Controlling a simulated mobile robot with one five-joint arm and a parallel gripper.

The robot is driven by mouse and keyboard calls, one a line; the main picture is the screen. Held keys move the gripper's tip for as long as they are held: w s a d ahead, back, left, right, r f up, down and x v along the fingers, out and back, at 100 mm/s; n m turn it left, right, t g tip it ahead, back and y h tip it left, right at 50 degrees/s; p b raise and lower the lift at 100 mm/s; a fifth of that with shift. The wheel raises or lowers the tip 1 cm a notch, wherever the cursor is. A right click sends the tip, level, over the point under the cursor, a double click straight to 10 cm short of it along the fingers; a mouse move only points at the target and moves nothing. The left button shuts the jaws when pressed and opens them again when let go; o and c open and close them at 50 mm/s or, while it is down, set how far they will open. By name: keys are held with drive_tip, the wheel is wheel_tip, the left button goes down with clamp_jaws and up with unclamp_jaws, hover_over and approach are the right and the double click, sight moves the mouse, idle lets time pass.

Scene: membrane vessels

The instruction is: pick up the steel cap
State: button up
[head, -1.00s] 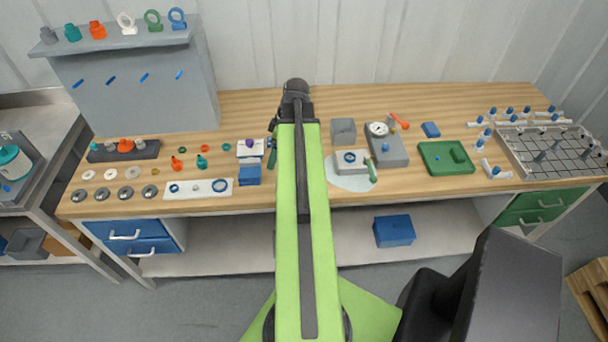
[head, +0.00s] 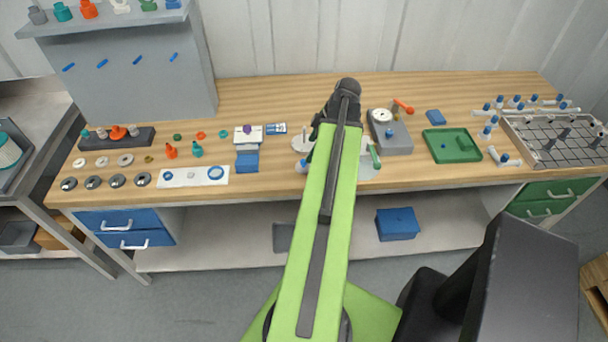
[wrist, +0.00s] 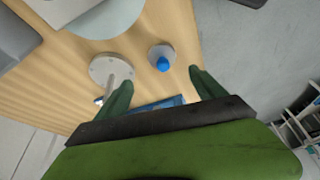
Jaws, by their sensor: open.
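My gripper (wrist: 160,88) is open and empty above the bench, its two dark green fingers spread. In the wrist view a pale grey disc with an upright post (wrist: 110,71) lies by the left finger. A smaller grey round piece with a blue top (wrist: 162,58) sits ahead of the gap between the fingers. I cannot tell for sure which is the steel cap. In the head view the posted disc (head: 302,138) and the blue-topped piece (head: 301,167) show just left of my arm, which mostly hides the gripper.
A grey block with a dial (head: 390,131) and a green tray (head: 451,145) stand to the right. A white plate with blue rings (head: 193,177) and several grey discs (head: 117,181) lie to the left. The bench's front edge is close to the blue-topped piece.

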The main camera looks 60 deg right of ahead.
sight(303, 160)
drive_tip(key=b+x, duration=0.2)
drive_tip(key=x, duration=0.1)
drive_tip(key=shift+f, duration=0.35)
drive_tip(key=shift+w+r, duration=0.1)
drive_tip(key=b+x, duration=0.5)
drive_tip(key=shift+a+f, duration=0.3)
drive_tip(key=shift+r, duration=0.2)
drive_tip(key=c, duration=1.7)
drive_tip(key=shift+p, duration=0.3)
